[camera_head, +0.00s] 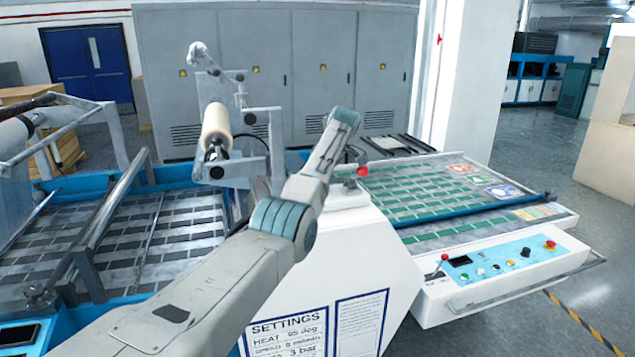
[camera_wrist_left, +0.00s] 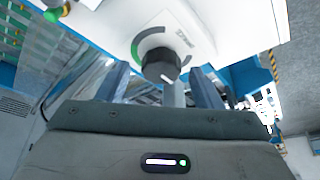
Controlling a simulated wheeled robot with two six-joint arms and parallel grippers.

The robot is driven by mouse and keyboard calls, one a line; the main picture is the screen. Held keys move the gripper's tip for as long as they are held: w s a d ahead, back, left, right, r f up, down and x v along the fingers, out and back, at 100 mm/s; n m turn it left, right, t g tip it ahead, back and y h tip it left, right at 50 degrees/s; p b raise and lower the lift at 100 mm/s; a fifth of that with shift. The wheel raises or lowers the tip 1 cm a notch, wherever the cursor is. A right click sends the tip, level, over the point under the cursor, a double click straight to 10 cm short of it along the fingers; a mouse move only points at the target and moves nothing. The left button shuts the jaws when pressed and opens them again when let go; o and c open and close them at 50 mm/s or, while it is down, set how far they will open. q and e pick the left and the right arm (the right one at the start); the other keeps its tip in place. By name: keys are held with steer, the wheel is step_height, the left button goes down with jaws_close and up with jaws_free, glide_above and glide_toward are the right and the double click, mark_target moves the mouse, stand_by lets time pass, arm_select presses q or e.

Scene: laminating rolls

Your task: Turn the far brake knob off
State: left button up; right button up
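A round black knob (camera_wrist_left: 161,67) with a white pointer mark shows in the left wrist view. It sits on a white panel (camera_wrist_left: 105,25) inside a printed dial of dark grey and green arcs; the label beside it is too small to read. My left gripper (camera_wrist_left: 158,72) is open, its two fingers on either side of the knob with visible gaps. In the head view my left arm reaches from the lower left to the machine's middle. Its fingers and the knob cannot be made out there. My right gripper is in neither view.
A red button (camera_head: 362,171) sits near my wrist. A control panel (camera_head: 505,262) with several buttons is at the right. The white settings housing (camera_head: 365,265) stands beside my forearm.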

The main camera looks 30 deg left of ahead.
arm_select(q)
steer(key=shift+d+r+b, duration=0.2)
steer(key=shift+r+b, duration=0.15)
steer(key=shift+b, duration=0.1)
steer(key=b+v, duration=0.2)
steer(key=v, duration=0.2)
steer(key=shift+d+r, duration=0.15)
steer(key=shift+r, duration=0.05)
steer(key=shift+v, duration=2.75)
